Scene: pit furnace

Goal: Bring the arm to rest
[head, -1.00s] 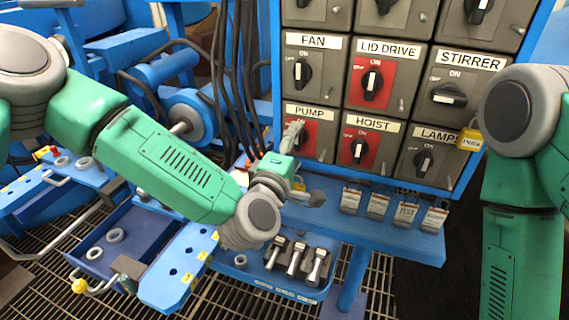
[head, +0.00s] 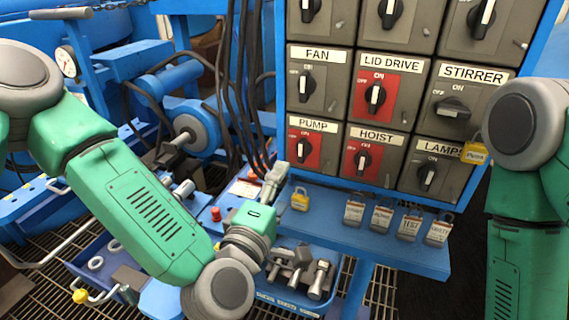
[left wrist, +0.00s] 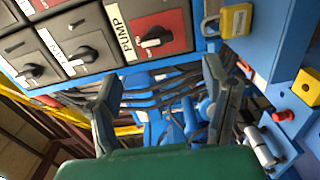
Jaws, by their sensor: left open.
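My left arm (head: 145,215) reaches in from the left, bent at the elbow. Its gripper (head: 273,172) is at the left end of the blue shelf, below the PUMP switch (head: 303,150) and apart from it. In the left wrist view the two fingers (left wrist: 160,88) are spread with nothing between them, and the PUMP switch (left wrist: 152,40) is above them. My right arm (head: 515,200) hangs at the right edge; its gripper is out of the picture.
The switch panel (head: 345,130) stands behind the shelf (head: 340,235). A yellow padlock (head: 300,200) is near the left gripper, and several tagged padlocks (head: 382,217) hang along the shelf's right. A blue tray with metal parts (head: 318,278) lies below. Black cables (head: 228,90) run left of the panel.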

